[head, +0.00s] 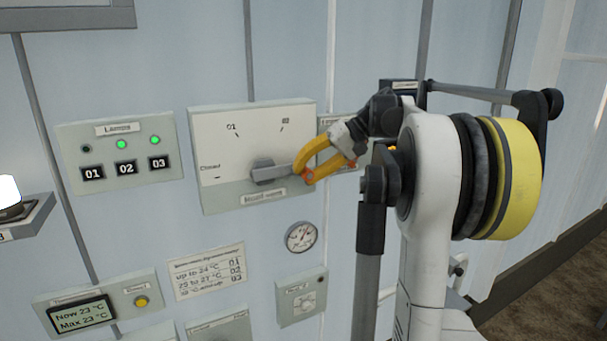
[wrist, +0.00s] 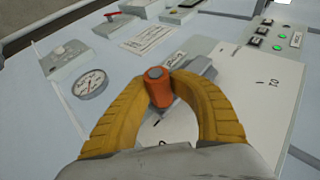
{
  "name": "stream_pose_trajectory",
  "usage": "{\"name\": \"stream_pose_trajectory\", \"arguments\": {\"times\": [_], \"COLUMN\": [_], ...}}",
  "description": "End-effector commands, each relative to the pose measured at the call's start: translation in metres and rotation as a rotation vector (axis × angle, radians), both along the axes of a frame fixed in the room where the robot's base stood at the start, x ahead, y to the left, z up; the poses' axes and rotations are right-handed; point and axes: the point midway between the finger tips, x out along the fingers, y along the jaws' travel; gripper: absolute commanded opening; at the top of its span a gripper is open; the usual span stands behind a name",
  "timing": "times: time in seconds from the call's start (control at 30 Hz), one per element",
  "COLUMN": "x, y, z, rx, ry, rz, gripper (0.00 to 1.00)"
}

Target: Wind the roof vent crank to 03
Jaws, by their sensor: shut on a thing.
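The roof vent crank (head: 265,171) sits on a pale dial panel (head: 222,134) marked Closed, 01 and 02. Its grey arm points right and slightly up from the hub in the head view. No 03 mark shows there; my gripper covers the panel's right side. My gripper (head: 312,172) has its yellow fingers closed around the crank's orange knob. The wrist view shows the orange knob (wrist: 158,88) between both fingers, with the grey crank arm (wrist: 196,68) behind it and the dial panel (wrist: 250,90) to the right.
A lamp box (head: 117,152) at the left has its middle and right lamps green and its left one dark. Below are a temperature notice (head: 208,271), a round gauge (head: 301,237), a thermometer display (head: 80,313) and a small switch box (head: 301,297). The wall around the dial panel is flat.

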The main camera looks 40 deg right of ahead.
Motion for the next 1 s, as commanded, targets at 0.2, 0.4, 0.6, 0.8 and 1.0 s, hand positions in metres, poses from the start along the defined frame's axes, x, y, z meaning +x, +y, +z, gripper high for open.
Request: {"name": "stream_pose_trajectory", "arguments": {"times": [0.2,0.4,0.6,0.8,1.0], "x": [-0.001,-0.001,-0.011,-0.036,-0.057], "y": [-0.001,-0.001,-0.011,-0.035,-0.054], "z": [-0.001,0.0,0.013,0.043,0.068], "rx": [-0.002,-0.001,0.0,0.0,0.0], "ry": [0.002,0.002,0.001,0.001,0.002], "rz": [-0.002,-0.001,-0.004,-0.004,-0.003], "gripper": [0.48,0.48,0.48,0.48,0.48]}}
